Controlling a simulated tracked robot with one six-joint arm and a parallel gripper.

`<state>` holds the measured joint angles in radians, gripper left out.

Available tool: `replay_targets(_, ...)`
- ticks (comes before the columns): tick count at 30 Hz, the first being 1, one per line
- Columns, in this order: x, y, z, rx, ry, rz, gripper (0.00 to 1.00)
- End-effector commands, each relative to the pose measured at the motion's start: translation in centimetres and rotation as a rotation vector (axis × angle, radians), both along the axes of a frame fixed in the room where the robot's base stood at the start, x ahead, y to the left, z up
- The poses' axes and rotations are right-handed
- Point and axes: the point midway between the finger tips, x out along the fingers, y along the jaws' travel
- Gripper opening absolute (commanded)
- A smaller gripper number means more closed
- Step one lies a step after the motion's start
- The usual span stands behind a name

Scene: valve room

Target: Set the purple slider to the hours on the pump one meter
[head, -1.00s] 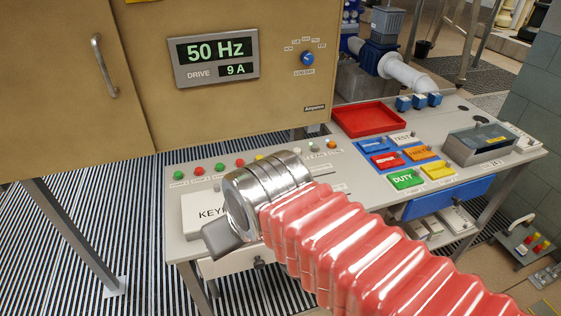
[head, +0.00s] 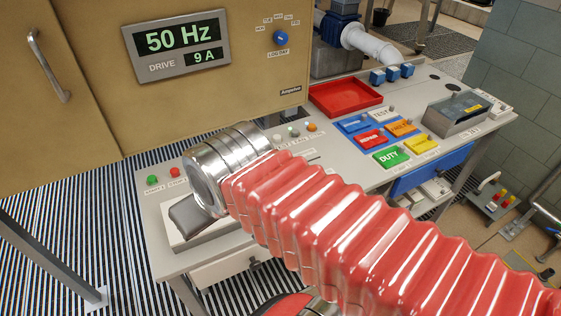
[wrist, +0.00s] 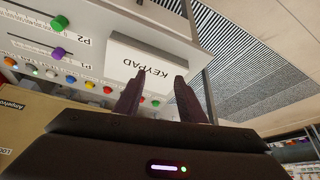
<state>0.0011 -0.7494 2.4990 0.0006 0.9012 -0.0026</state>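In the wrist view the purple slider knob (wrist: 58,53) sits on a slot beside the label P1. A green slider knob (wrist: 57,23) is on a parallel slot by the label P2. My gripper (wrist: 160,75) is open and empty, its two dark fingers apart in front of the white KEYPAD box (wrist: 146,62). The sliders lie left of the fingers, apart from them. In the head view my arm's red sleeve hides the sliders, and my gripper (head: 188,214) shows partly over the keypad area. I cannot make out an hours reading for pump one.
A cabinet display (head: 175,45) reads 50 Hz, DRIVE 9 A. A blue knob (head: 281,38) sits beside it. Coloured buttons (head: 152,180) line the desk's back. A red tray (head: 345,97) and coloured tags (head: 391,157) are to the right. The cabinet stands close behind the desk.

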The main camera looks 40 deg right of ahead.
Motion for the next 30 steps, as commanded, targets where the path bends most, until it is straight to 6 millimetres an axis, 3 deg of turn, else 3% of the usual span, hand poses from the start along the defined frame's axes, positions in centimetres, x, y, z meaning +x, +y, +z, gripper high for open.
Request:
replay_targets(5,0.5,-0.9,0.3,-0.01,0.018,0.008,0.39)
replay_targets(14,2.9,-5.8,1.3,-0.049,0.106,0.086,0.39)
replay_targets(23,5.2,-12.3,2.0,-0.05,0.17,0.208,0.39)
replay_targets(30,6.1,-18.6,2.1,-0.033,0.177,0.312,0.39)
